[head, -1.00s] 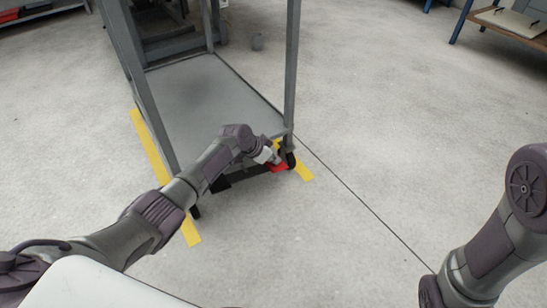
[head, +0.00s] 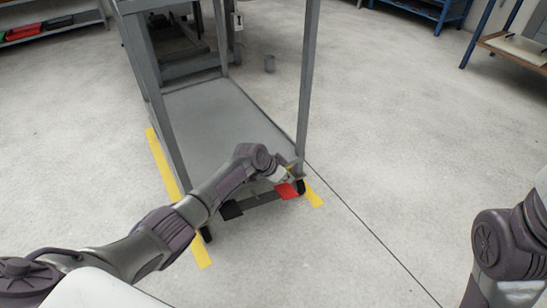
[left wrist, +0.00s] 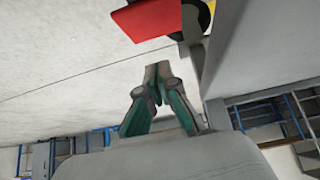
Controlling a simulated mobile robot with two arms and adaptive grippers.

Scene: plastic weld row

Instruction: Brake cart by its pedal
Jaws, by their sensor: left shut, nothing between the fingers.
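The grey cart (head: 215,125) stands on the floor with its low shelf towards me. At its near end a red pedal (head: 287,191) sits by the right wheel (head: 301,187), and a black pedal (head: 231,210) sits further left. My left gripper (head: 287,172) is shut and empty, just above the red pedal at the shelf's edge. In the left wrist view its closed fingers (left wrist: 157,88) point towards the red pedal (left wrist: 155,17), with a visible gap between. My right arm shows at the right edge, but its gripper is out of view.
Yellow floor tape (head: 166,165) runs along the cart's left side, with another strip (head: 313,194) by the right wheel. A wooden-topped bench (head: 515,48) stands far right and shelving (head: 50,22) far left. The floor right of the cart is clear.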

